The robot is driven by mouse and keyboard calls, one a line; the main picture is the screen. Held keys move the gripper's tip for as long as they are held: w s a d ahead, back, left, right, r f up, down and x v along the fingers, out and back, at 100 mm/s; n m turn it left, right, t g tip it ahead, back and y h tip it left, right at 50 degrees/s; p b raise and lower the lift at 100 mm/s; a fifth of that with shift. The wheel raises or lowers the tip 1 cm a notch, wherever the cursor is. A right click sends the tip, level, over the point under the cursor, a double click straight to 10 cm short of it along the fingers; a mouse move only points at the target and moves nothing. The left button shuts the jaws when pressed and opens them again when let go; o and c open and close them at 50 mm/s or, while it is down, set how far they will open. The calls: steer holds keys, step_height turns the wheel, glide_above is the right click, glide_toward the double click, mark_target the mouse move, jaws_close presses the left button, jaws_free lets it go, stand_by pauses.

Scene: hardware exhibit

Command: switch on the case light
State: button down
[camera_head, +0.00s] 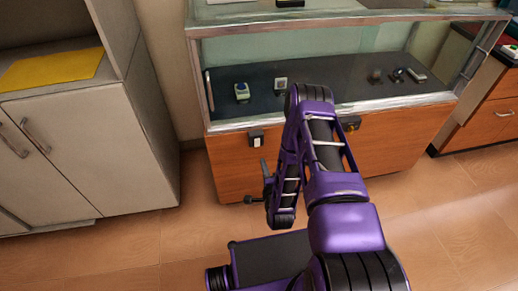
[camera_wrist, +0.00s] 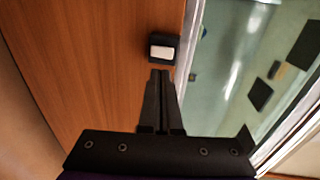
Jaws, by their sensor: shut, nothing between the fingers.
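The case light switch is a small black box with a white rocker (camera_wrist: 162,52), on the wooden front panel just below the glass. In the head view the switch (camera_head: 256,137) is on the left part of the case front. My gripper (camera_wrist: 161,73) is shut and empty, its fingertips pointing at the switch. In the wrist view the tips sit just short of the rocker's image; I cannot tell the gap in depth. In the head view my gripper (camera_head: 251,199) is small and dark, low in front of the panel. Whether the light is on cannot be told.
The glass display case (camera_head: 330,65) holds several small items on a dark shelf. A brass-coloured fitting (camera_head: 351,123) is on its front, partly behind my arm. A pale cabinet (camera_head: 75,150) with a yellow sheet (camera_head: 50,69) stands left. Tiled floor (camera_head: 130,245) is clear between.

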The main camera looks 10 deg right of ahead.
mark_target(257, 142)
steer(key=w, duration=0.7)
steer(key=shift+w+f+b, duration=0.2)
steer(key=shift+w+b, duration=0.15)
steer(key=shift+w, duration=0.05)
steer(key=shift+w+r, duration=0.1)
steer(key=shift+w, duration=0.45)
steer(key=shift+r, duration=0.1)
steer(key=shift+w+r, duration=0.15)
steer(key=shift+w, duration=0.05)
steer(key=shift+w+g, duration=0.1)
steer(key=shift+g, duration=0.3)
